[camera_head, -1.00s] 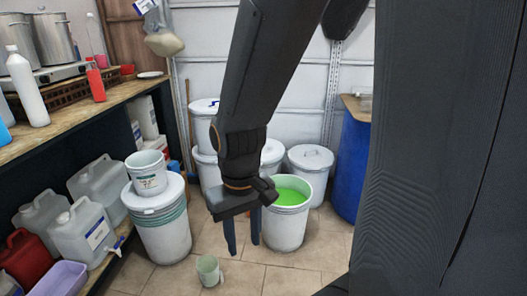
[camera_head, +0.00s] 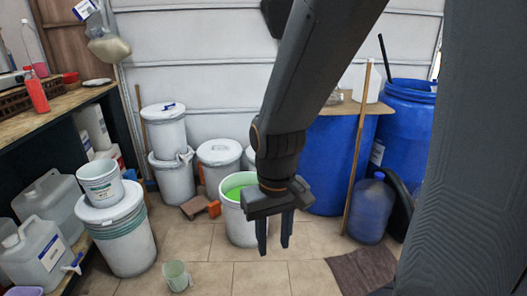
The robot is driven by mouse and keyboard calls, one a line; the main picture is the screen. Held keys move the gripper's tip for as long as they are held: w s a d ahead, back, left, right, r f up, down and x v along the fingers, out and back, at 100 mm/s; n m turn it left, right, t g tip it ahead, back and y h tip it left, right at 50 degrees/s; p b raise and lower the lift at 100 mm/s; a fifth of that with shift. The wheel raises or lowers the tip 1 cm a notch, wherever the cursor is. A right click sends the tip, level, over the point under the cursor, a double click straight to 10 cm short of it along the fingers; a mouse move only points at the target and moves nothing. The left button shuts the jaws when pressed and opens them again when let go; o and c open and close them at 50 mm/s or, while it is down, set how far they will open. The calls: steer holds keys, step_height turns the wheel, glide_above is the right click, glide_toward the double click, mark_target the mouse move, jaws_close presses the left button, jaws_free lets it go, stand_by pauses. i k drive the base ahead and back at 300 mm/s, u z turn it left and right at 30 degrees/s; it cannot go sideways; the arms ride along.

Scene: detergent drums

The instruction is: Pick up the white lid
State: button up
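Several white lids show, all seated on white drums. One lid (camera_head: 219,150) closes a drum at the back, left of the arm. Another lid (camera_head: 163,109) tops a stacked drum (camera_head: 167,133) farther left, with a small blue item on it. A third lid (camera_head: 112,207) covers the front-left drum (camera_head: 124,243), under a small bucket (camera_head: 100,182). An open white drum (camera_head: 237,222) holds green liquid (camera_head: 239,187). My gripper (camera_head: 274,248) points down in front of that drum's right side. Its two fingers are apart with nothing between them.
Blue barrels (camera_head: 334,168) stand at the back right, with a broom handle (camera_head: 357,150) leaning there. A blue water bottle (camera_head: 370,209) and a dark mat (camera_head: 361,269) are at right. A small cup (camera_head: 177,275) stands on the tiled floor, clear around it.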

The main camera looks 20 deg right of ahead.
mark_target(216, 153)
steer(key=z, duration=1.35)
steer(key=i, duration=1.75)
steer(key=u, duration=0.7)
steer(key=i, duration=1.2)
steer(key=u, duration=0.75)
